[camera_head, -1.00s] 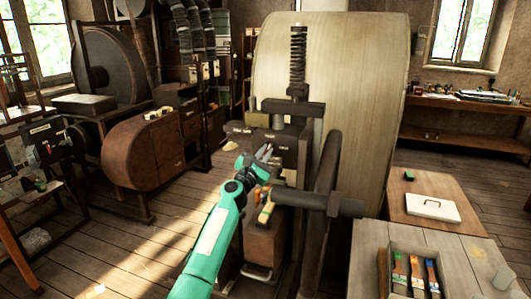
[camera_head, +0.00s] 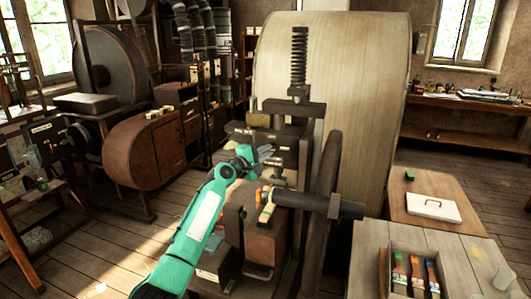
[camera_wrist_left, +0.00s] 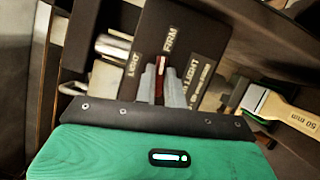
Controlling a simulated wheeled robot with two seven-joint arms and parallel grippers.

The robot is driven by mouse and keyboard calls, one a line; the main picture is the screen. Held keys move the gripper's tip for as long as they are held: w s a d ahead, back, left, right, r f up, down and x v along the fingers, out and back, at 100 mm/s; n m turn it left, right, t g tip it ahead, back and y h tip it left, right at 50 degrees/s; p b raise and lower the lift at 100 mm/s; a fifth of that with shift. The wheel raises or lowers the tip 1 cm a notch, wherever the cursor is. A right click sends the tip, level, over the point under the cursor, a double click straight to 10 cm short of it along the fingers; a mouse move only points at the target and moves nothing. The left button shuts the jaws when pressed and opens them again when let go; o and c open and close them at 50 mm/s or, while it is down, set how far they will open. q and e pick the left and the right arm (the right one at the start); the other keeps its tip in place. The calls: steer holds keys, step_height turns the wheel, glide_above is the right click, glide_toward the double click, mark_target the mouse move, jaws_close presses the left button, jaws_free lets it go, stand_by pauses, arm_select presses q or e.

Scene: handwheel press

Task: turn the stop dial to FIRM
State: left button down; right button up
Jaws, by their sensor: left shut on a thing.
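My left gripper (camera_head: 265,153) reaches to the front of the dark press (camera_head: 310,110). In the left wrist view its two grey fingers (camera_wrist_left: 165,85) are shut on the stop dial, whose red part (camera_wrist_left: 159,82) shows between them. The fingers hide most of the dial. The dark dial plate (camera_wrist_left: 185,35) carries the word FIRM just beyond the fingertips and LIGHT to the left. The red part points roughly toward FIRM; I cannot tell whether it lines up exactly. My right gripper is not in view.
A brush marked 50 mm (camera_wrist_left: 285,112) lies to the right of the gripper; it also shows in the head view (camera_head: 267,208). The large handwheel (camera_head: 327,190) and its thick shaft (camera_head: 345,207) stand to the right. A crate of brushes (camera_head: 392,262) sits on the front right table.

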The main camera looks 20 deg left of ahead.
arm_select(q)
steer(key=shift+m+g, duration=0.4)
steer(key=shift+m, duration=0.5)
steer(key=shift+f, duration=0.1)
steer(key=c, duration=1.5)
jaws_free()
steer(key=shift+s, duration=0.1)
steer(key=b+v, duration=0.3)
steer(key=v, duration=1)
steer(key=shift+s+a, duration=0.1)
steer(key=shift+s, duration=0.2)
